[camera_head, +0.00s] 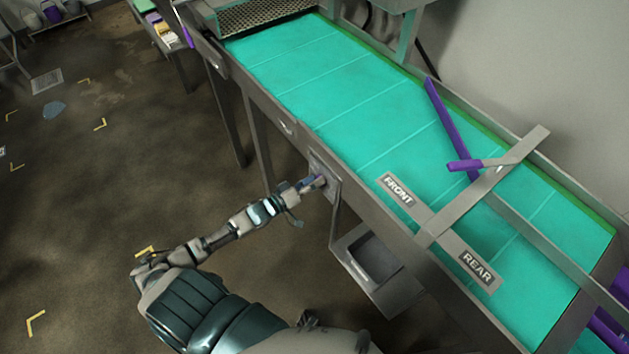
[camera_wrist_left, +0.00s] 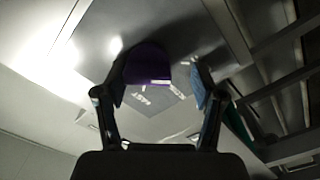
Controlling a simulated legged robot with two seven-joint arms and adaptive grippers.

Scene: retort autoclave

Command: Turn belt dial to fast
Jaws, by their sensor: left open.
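The belt dial (camera_wrist_left: 147,62) is a dark purple knob on a grey panel in the left wrist view. White lettering shows on the panel below it, too blurred to read for sure. My left gripper (camera_wrist_left: 154,88) is open, with one finger on each side of the dial; I cannot tell if either finger touches it. In the head view my left gripper (camera_head: 314,184) is at the control panel (camera_head: 327,176) on the conveyor's near side and largely hides the dial. My right gripper is out of view.
The green conveyor belt (camera_head: 345,95) runs above the panel. A grey open bin (camera_head: 375,262) hangs below.

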